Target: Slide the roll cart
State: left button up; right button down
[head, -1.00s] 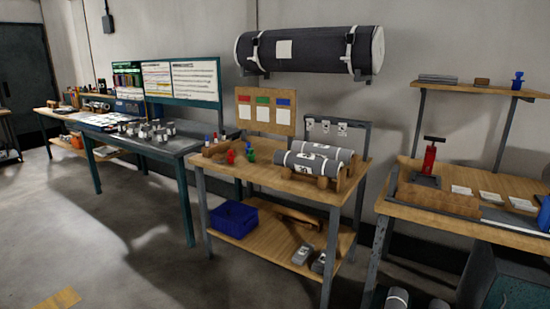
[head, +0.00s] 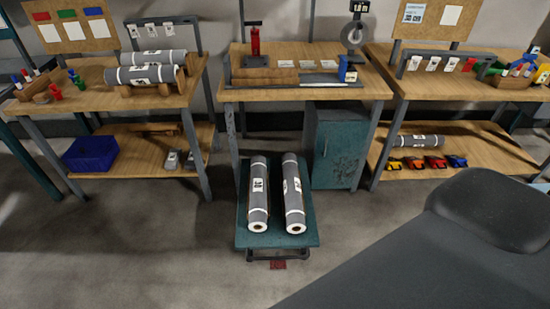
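The roll cart (head: 241,238) is a low teal platform on the floor in the middle of the head view, partly under the front of the centre table. Two grey rolls with white bands lie on it side by side, a left roll (head: 259,205) and a right roll (head: 293,205), their ends toward me. A dark frame and a small red piece (head: 278,265) show below its front edge. A dark grey arm link of mine fills the lower right. Neither of my grippers shows in the head view.
The centre table (head: 300,93) stands behind the cart, with a teal cabinet (head: 338,150) right of the cart. The left table (head: 95,97) holds grey rolls (head: 145,75). The right table (head: 430,87) has toy cars on its shelf. The floor before the cart is clear.

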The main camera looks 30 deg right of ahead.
aim_at(276, 236)
jog(key=k+z, duration=0.2)
jog(key=z, duration=0.25)
jog(key=k+z, duration=0.25)
jog(key=z, duration=0.2)
